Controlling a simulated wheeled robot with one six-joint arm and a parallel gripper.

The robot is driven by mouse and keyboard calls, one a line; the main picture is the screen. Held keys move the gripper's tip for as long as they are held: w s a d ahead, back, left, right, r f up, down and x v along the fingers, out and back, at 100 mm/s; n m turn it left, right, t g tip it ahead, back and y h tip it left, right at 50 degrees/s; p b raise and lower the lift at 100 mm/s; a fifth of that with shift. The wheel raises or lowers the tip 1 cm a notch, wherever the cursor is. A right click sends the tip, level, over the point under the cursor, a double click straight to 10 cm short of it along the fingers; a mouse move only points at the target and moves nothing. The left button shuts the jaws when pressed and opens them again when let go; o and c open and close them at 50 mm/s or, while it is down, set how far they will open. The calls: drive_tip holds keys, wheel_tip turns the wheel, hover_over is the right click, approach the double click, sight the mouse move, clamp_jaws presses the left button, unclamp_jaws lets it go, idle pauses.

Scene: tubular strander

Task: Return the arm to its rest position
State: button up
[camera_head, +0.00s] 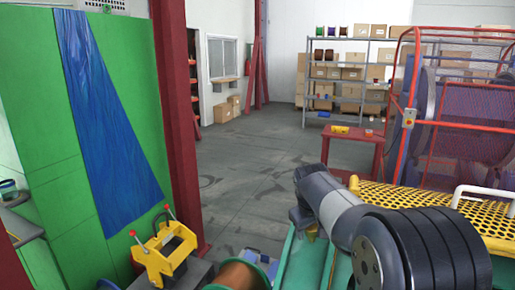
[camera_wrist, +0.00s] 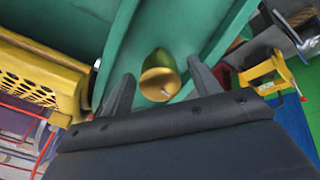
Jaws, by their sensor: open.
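My arm (camera_head: 345,218) reaches from the lower right of the head view towards the middle, over green machine beams (camera_head: 305,262). Its far end is small and partly hidden there. In the wrist view my gripper (camera_wrist: 160,67) is open, with its two dark fingers apart. A rounded brass-coloured part (camera_wrist: 160,77) on a green beam (camera_wrist: 175,30) shows between the fingers. The fingers do not appear closed on it, and I cannot tell how far beyond them it lies.
A yellow perforated platform (camera_head: 440,205) and red-framed cage (camera_head: 460,100) stand at the right. A yellow clamp-like fixture (camera_head: 165,250) and copper-coloured spool (camera_head: 238,274) are at the lower left. A red column (camera_head: 178,120) stands left. Open floor (camera_head: 255,165) lies beyond, before shelves (camera_head: 345,85).

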drive_tip(key=n+p, duration=0.1)
drive_tip(key=n, duration=0.3)
drive_tip(key=shift+n, duration=0.4)
drive_tip(key=shift+n+p, duration=0.55)
drive_tip(key=shift+n, duration=1.75)
